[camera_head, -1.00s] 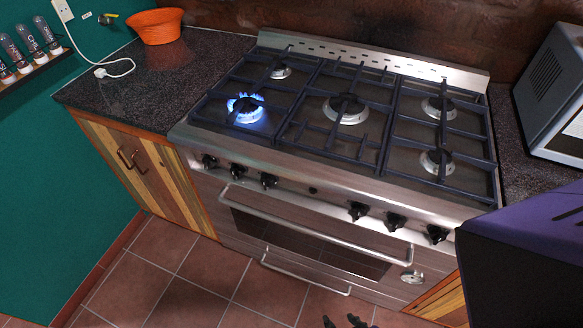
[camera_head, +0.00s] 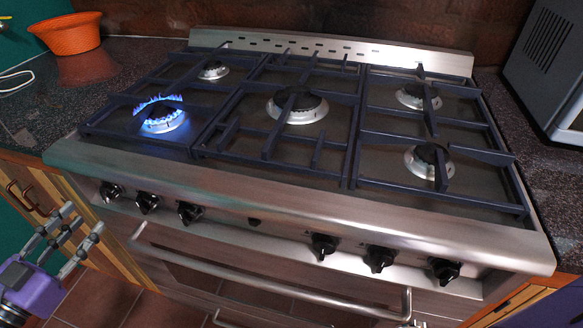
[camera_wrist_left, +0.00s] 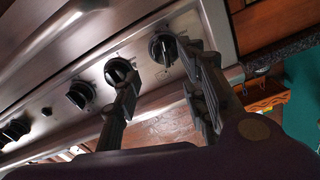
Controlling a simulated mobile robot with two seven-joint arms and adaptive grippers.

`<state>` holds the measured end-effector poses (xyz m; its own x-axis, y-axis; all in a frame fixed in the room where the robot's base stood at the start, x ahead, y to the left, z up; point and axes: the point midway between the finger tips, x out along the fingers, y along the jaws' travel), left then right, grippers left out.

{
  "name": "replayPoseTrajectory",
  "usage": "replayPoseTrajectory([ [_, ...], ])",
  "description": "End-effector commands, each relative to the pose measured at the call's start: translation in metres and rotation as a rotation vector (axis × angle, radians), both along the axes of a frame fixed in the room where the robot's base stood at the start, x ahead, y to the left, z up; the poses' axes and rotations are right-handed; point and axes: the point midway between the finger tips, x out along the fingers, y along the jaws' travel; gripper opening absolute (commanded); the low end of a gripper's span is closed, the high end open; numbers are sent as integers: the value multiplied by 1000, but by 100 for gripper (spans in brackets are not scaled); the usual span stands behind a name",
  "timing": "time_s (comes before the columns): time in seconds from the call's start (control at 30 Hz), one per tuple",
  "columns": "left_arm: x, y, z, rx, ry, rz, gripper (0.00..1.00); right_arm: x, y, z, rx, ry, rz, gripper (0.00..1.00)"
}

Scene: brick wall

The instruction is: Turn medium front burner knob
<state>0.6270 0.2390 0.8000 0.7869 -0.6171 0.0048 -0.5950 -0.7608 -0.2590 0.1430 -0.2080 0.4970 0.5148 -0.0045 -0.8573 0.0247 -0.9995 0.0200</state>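The stove (camera_head: 300,190) has a row of black knobs on its steel front. The left group holds the leftmost knob (camera_head: 110,191), a second knob (camera_head: 147,202) and a third knob (camera_head: 190,213). The front left burner (camera_head: 163,118) burns with a blue flame; the front right burner (camera_head: 429,161) shows no flame. My left gripper (camera_head: 84,222) is open and empty, left of and below the leftmost knob. In the left wrist view its fingers (camera_wrist_left: 158,68) are spread, with the leftmost knob (camera_wrist_left: 163,47) beyond the gap. My right gripper is out of view.
The oven handle (camera_head: 270,282) runs below the knobs. Three more knobs, including one at the far right (camera_head: 445,270), sit on the right half. An orange bowl (camera_head: 66,33) and a grey microwave (camera_head: 552,70) stand on the counters at either side.

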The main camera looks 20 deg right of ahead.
Motion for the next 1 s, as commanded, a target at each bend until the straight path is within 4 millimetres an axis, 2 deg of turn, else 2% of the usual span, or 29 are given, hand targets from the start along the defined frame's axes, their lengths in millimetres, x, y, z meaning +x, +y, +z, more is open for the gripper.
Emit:
replayPoseTrajectory([
  [0.4,48,-38,-2,2,2,2,39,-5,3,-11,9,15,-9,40],
  [0.6,57,-44,-2,4,3,2,39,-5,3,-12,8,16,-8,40],
  [0.83,57,-45,-2,4,4,3,39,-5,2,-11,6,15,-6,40],
  [1.0,57,-44,-2,4,4,3,17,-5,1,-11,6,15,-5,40],
])
